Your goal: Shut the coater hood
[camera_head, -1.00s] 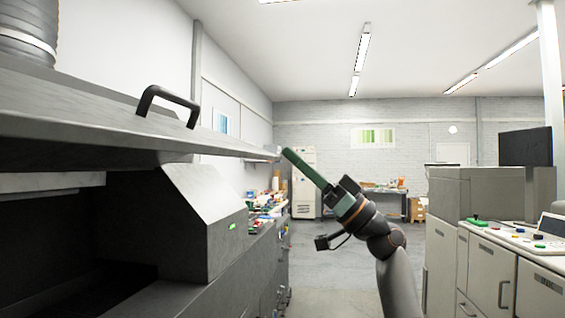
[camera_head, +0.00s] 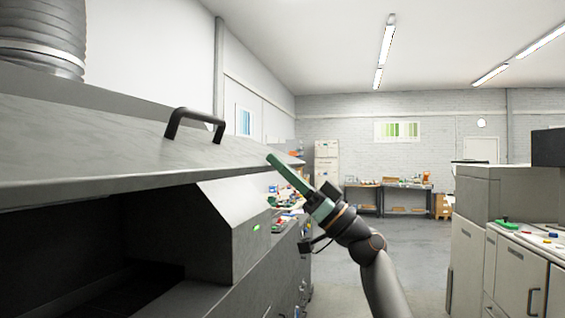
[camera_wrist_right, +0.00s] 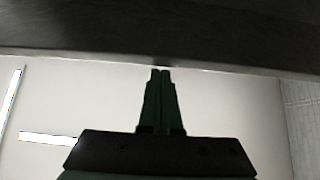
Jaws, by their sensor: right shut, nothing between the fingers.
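The coater hood (camera_head: 120,140) is a wide grey sloping lid at the left of the head view, raised above the dark open bay of the machine. A black handle (camera_head: 196,118) sits on its upper face. My right gripper (camera_head: 270,158) has green fingers, shut and empty, pointing up and left near the hood's right end. In the right wrist view the shut fingers (camera_wrist_right: 161,72) reach to the edge of a dark panel (camera_wrist_right: 160,40), likely the hood; whether they touch it I cannot tell. My left gripper is not in view.
The machine's grey body (camera_head: 235,232) has a small green light on it. A ribbed grey duct (camera_head: 40,40) stands above the hood. Grey cabinets (camera_head: 510,205) stand at the right. Open floor (camera_head: 400,238) lies between, with benches at the back.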

